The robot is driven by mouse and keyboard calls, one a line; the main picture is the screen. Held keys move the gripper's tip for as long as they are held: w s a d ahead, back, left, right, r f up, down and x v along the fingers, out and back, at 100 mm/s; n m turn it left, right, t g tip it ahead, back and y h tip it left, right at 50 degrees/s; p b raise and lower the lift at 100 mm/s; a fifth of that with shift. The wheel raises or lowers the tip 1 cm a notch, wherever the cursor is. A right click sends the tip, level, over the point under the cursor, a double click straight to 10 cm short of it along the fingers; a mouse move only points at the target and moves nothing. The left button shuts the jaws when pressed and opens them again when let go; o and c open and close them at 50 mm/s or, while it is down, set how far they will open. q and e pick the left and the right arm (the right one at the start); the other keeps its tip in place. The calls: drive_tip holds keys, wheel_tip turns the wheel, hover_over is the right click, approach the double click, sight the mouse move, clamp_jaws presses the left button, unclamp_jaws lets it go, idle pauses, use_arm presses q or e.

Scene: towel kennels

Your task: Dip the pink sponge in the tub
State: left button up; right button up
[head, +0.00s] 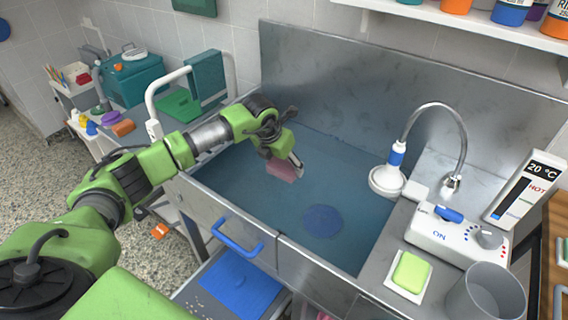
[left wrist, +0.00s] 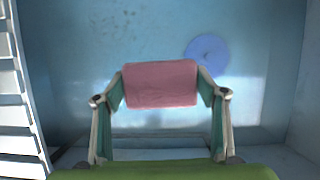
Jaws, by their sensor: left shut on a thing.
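The pink sponge (head: 281,170) is between the fingers of my left gripper (head: 288,163), over the inside of the large steel tub (head: 228,221). In the left wrist view the sponge (left wrist: 161,83) spans the gap between the two fingertips (left wrist: 161,90), which press on its sides. Bluish water (head: 340,190) fills the tub below. I cannot tell whether the sponge's underside touches the water. My right gripper is not in view.
A blue round disc (head: 323,220) lies in the tub. A white rail (head: 165,85) stands at the left.

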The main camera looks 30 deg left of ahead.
sight(284, 162)
use_arm(q)
drive_tip(key=shift+r+p, duration=1.7)
drive_tip(key=shift+r, duration=1.3)
